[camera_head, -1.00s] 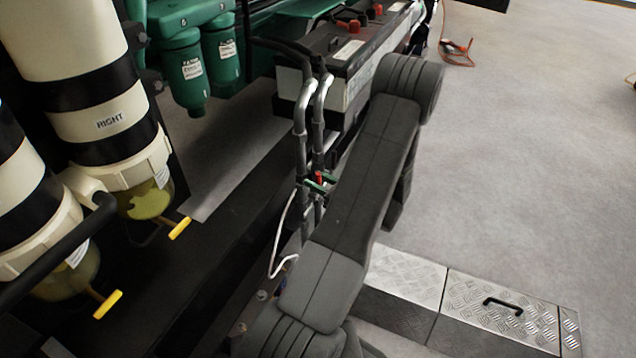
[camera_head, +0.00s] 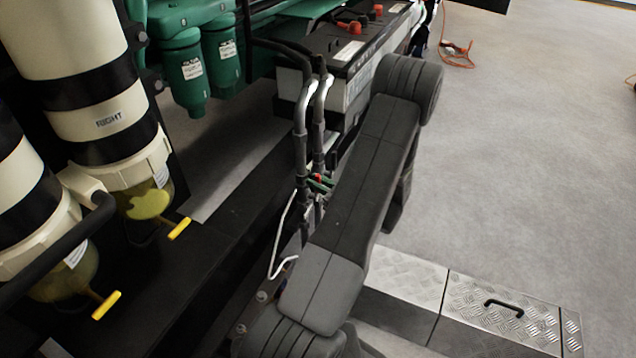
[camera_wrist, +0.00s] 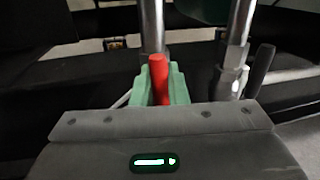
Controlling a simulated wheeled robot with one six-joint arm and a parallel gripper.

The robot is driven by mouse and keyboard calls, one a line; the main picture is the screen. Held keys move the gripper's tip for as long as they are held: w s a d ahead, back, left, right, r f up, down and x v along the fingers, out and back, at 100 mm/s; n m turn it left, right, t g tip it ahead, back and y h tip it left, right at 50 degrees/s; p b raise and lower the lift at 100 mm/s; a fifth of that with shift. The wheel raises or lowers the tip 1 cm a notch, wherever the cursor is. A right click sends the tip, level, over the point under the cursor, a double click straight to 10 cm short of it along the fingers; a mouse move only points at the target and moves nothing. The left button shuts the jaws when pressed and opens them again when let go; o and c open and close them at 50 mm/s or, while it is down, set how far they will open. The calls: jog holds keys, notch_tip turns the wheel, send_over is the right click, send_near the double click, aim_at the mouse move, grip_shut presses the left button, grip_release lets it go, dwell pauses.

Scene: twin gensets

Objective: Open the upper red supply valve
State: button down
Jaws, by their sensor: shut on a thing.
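The red supply valve handle (camera_wrist: 159,78) stands between the green fingers of my gripper (camera_wrist: 158,88) in the wrist view. The fingers are shut on it. The handle is in front of a vertical metal pipe (camera_wrist: 152,25). In the head view only a small part of the red handle (camera_head: 317,178) and the green fingertips (camera_head: 322,185) shows beside the grey pipes (camera_head: 301,140). My arm hides much of that spot. The valve body is mostly hidden behind the fingers.
A second pipe (camera_wrist: 238,40) with a dark lever (camera_wrist: 262,66) stands close on the right in the wrist view. Filters with yellow taps (camera_head: 179,228) are at the left. A battery (camera_head: 345,60) is behind the pipes. Open floor (camera_head: 520,150) lies to the right.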

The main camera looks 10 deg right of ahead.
jog(key=c, duration=1.5)
grip_release()
jog(key=p+v, duration=0.2)
jog(key=v, duration=1.2)
jog(key=shift+p, duration=0.35)
jog(key=shift+w+a, duration=0.1)
jog(key=b+x, duration=0.3)
jog(key=x, duration=1.1)
jog(key=shift+p, duration=0.3)
jog(key=shift+m, duration=0.3)
